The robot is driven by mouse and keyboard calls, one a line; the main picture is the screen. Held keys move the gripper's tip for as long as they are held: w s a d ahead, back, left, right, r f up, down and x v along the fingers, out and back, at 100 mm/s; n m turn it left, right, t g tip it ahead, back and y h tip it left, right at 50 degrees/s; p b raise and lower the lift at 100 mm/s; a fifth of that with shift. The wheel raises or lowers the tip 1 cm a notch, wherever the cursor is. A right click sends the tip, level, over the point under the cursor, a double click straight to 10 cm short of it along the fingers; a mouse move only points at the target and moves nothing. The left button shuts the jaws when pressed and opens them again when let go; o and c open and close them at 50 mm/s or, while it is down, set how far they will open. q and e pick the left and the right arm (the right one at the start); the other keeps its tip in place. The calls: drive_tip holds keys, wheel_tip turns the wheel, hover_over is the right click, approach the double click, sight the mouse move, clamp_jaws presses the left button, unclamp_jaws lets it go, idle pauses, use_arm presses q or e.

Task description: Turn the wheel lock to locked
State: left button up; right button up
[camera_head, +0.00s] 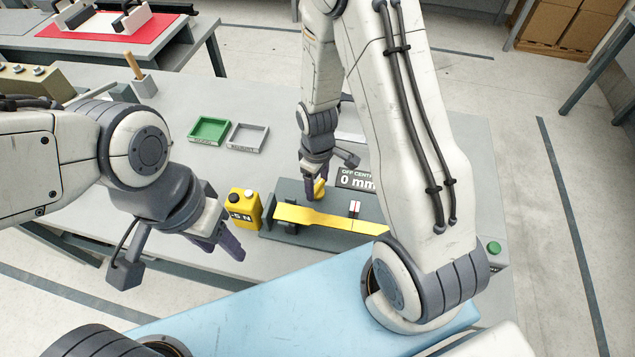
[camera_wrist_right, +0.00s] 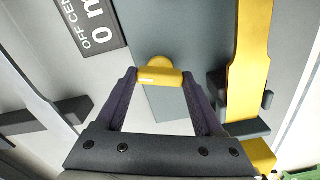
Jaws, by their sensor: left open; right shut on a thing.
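The yellow piece with a rounded knob, which I take for the wheel lock (camera_wrist_right: 159,78), sits between the fingertips of my right gripper (camera_wrist_right: 160,88) in the right wrist view. The gripper is shut on it. In the head view the yellow piece (camera_head: 319,189) shows below my right gripper (camera_head: 316,180), behind the yellow dogbone-shaped strip (camera_head: 315,217). I cannot read a locked or unlocked mark on it. My left gripper (camera_head: 230,242) is open and empty, left of the fixture and near the yellow box.
A display (camera_head: 356,180) reads "OFF CENTRE 0 mm". Green (camera_head: 209,129) and grey (camera_head: 248,137) trays lie behind. A green button (camera_head: 494,247) is at the right.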

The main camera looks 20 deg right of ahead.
sight(317, 186)
drive_tip(key=m, duration=1.3)
drive_tip(key=shift+m+b, duration=0.35)
drive_tip(key=shift+m, duration=0.05)
idle(0.3)
drive_tip(key=o, duration=1.4)
drive_tip(key=shift+r, duration=0.1)
wheel_tip(317, 186, up, 10)
drive_tip(key=shift+r+b, duration=0.2)
drive_tip(key=shift+b, duration=0.4)
